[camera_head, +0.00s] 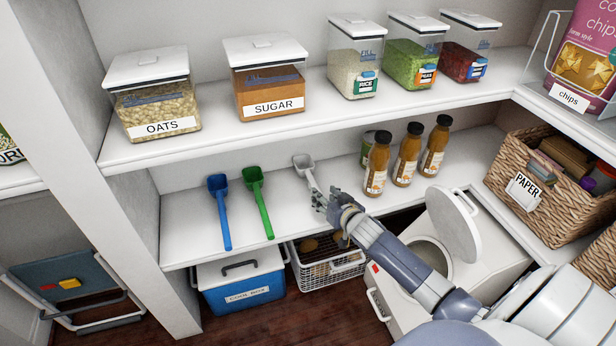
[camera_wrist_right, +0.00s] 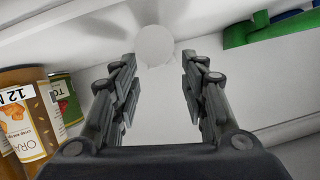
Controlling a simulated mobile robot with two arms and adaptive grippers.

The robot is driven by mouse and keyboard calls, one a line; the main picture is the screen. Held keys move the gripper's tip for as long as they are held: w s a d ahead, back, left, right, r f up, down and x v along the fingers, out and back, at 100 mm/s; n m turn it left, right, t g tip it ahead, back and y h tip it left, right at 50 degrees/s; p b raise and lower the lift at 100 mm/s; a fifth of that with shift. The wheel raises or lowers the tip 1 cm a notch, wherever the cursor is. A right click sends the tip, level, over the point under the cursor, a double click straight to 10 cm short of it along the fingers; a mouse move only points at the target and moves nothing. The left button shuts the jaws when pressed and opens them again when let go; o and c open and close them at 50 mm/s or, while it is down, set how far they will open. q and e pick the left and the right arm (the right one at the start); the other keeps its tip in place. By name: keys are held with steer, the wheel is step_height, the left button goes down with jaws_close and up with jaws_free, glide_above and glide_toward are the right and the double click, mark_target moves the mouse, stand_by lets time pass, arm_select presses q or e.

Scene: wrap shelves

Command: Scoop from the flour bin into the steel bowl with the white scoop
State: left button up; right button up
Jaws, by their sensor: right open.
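The white scoop (camera_head: 304,163) lies on the lower shelf, its bowl toward the back and its handle toward my right gripper. My right gripper (camera_head: 322,203) is at the handle end, above the shelf's front part. In the right wrist view its two fingers (camera_wrist_right: 157,90) stand apart, with a pale round shape just beyond them that I cannot clearly identify. A white bin (camera_head: 433,250) with its round lid (camera_head: 455,222) raised stands at lower right, partly behind my right arm; no flour label shows. No steel bowl shows. My left gripper is out of view.
A blue scoop (camera_head: 222,210) and a green scoop (camera_head: 258,200) lie left of the white one. Orange-filled bottles (camera_head: 406,155) stand to its right. A wire basket (camera_head: 325,265) and a blue cold box (camera_head: 240,280) are below. The upper shelf (camera_head: 310,105) overhangs the back.

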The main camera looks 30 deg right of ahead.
steer(key=b+x, duration=0.1)
steer(key=x, duration=0.2)
steer(key=shift+w+f+b, duration=0.25)
steer(key=shift+w+b, duration=0.1)
steer(key=shift+b, duration=0.05)
steer(key=shift+w+d+f, duration=0.1)
steer(key=shift+w+f, duration=0.1)
steer(key=shift+w, duration=0.5)
jaws_close()
